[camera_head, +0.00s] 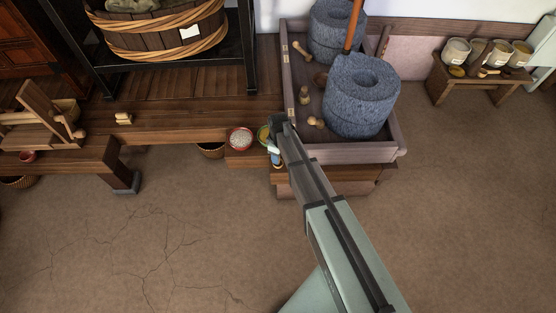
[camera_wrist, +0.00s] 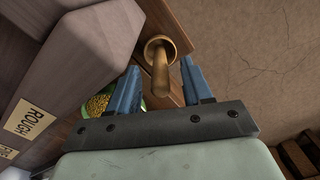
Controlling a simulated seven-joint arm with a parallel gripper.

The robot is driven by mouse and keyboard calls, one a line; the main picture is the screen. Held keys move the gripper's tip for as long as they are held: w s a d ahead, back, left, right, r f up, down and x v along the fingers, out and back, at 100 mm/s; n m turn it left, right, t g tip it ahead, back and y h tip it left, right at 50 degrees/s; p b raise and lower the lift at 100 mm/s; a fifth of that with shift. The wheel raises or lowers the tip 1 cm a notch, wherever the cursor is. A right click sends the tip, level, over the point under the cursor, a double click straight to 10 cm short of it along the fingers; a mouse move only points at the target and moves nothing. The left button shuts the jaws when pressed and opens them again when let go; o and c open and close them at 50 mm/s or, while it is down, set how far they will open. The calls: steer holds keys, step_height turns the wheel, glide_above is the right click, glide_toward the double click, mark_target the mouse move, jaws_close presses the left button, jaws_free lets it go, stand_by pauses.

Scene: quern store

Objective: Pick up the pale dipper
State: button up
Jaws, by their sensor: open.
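A tan wooden dipper (camera_wrist: 160,82) shows in the wrist view, with its round cup at the top and its handle pointing down toward my palm. It may be the pale dipper. My gripper (camera_wrist: 159,66) is open, with one blue finger on each side of the handle. I see a gap on both sides, and cannot tell the height between them. In the head view my gripper (camera_head: 275,158) is over the low wooden step left of the quern tray; the dipper there is hidden or too small to tell.
A green bowl of yellow grain (camera_wrist: 97,104) lies beside the left finger. A red bowl of pale grain (camera_head: 240,138) stands left of my gripper. The quern tray (camera_head: 350,153), with stone querns (camera_head: 362,95) and small wooden tools, rises to the right. The front floor is clear.

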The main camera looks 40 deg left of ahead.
jaws_close()
stand_by(0.4)
step_height(320, 180, up, 10)
steer(key=shift+a+f, duration=0.15)
steer(key=w+a+m, duration=0.6)
steer(key=a, duration=0.4)
steer(key=shift+w+a, duration=0.15)
